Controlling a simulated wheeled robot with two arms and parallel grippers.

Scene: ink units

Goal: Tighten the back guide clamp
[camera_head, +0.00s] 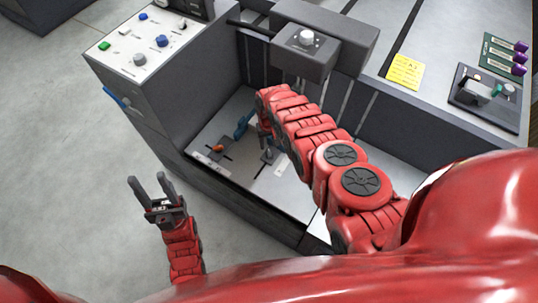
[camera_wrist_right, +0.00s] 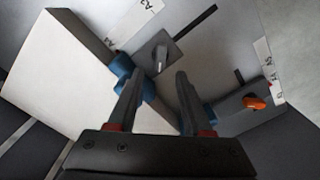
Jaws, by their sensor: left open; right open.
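Inside the machine's recess, an orange knob (camera_head: 217,148) sits on a dark plate at the left; it also shows at right in the right wrist view (camera_wrist_right: 256,101). A grey knob (camera_wrist_right: 160,57) sits on a dark square plate near the top of that view. A blue handle (camera_head: 243,125) lies near the back of the recess; blue parts (camera_wrist_right: 148,88) show behind and between my right fingers. My right gripper (camera_wrist_right: 160,73) is open, reaching down into the recess, with no visible grip. My left gripper (camera_head: 150,187) is open and empty, outside the machine over the floor. I cannot tell which part is the back guide clamp.
A pale block (camera_wrist_right: 60,80) stands left of my right fingers. A grey housing with a knob (camera_head: 306,38) overhangs the recess. A button panel (camera_head: 140,45) is at left, and a yellow note (camera_head: 405,71) and purple knobs (camera_head: 520,57) at right. Floor around my left gripper is clear.

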